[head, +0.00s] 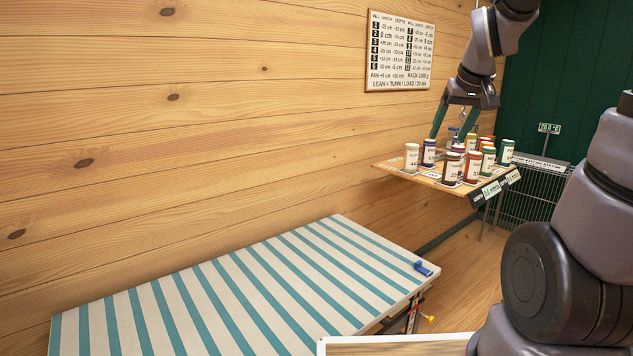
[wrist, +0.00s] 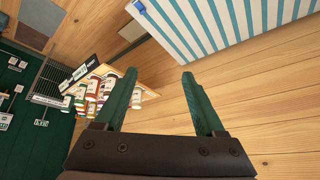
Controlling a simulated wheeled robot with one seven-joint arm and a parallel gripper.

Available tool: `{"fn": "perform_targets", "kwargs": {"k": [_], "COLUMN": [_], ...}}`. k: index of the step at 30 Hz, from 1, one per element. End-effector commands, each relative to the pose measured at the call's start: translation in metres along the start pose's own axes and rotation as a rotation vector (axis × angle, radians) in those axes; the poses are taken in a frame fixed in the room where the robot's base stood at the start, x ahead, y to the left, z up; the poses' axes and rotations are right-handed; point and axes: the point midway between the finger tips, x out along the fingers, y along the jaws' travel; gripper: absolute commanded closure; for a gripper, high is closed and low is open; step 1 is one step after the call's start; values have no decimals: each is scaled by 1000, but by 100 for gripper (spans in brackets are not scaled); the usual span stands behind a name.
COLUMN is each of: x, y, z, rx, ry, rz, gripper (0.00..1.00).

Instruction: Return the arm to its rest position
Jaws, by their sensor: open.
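My gripper (head: 452,122) is up at the right in the head view, in front of the wooden wall and appearing just above the bottle shelf. Its two green fingers point down and stand apart, with nothing between them. My arm bends down from the top right corner of the head view. The gap between the fingers and the bottles cannot be judged exactly.
A small shelf (head: 395,168) carries several labelled bottles (head: 411,158). A striped table (head: 235,290) stands lower left, bare except for a blue clip (head: 423,268). A wall chart (head: 399,52) hangs behind. A wire rack (head: 535,195) stands at right.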

Motion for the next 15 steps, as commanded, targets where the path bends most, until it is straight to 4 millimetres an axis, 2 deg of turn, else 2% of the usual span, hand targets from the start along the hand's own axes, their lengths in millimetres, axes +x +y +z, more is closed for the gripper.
{"fn": "perform_targets", "kwargs": {"k": [1, 6, 9, 15], "x": [-22, -78, -102, -125], "y": [-9, -30, -39, -48], "z": [11, 56, 82, 116], "rx": [31, 163, 229, 311], "ry": [17, 41, 47, 47], "rz": [-14, -72, -110, -161], "gripper": [29, 29, 29, 29]}}
